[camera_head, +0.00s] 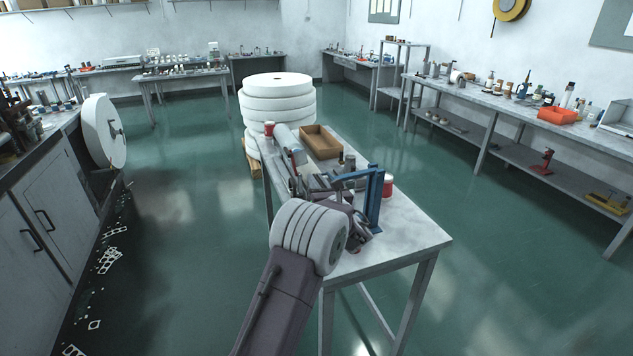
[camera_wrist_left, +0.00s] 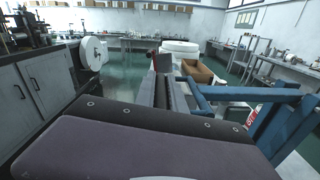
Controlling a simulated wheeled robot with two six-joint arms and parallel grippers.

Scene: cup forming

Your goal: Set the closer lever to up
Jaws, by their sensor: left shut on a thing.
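The closer (camera_head: 376,196) is a blue upright frame standing on the near part of the grey table. Its blue arms reach left, and its lever (camera_wrist_left: 245,95) shows at the right of the left wrist view as a roughly level blue bar. My left gripper (camera_head: 322,188) is beside the closer on its left. In the left wrist view its dark fingers (camera_wrist_left: 166,92) are shut at the left end of the blue bar. The exact contact is partly hidden by the fingers. My right gripper is in neither view.
On the same table (camera_head: 415,235) are an open brown box (camera_head: 320,141), a red-and-white can (camera_head: 387,186) and a white roll (camera_head: 288,138). Large white stacked rolls (camera_head: 277,100) stand behind it. A cabinet is at left and a long bench (camera_head: 480,93) at right. The table's front right corner is bare.

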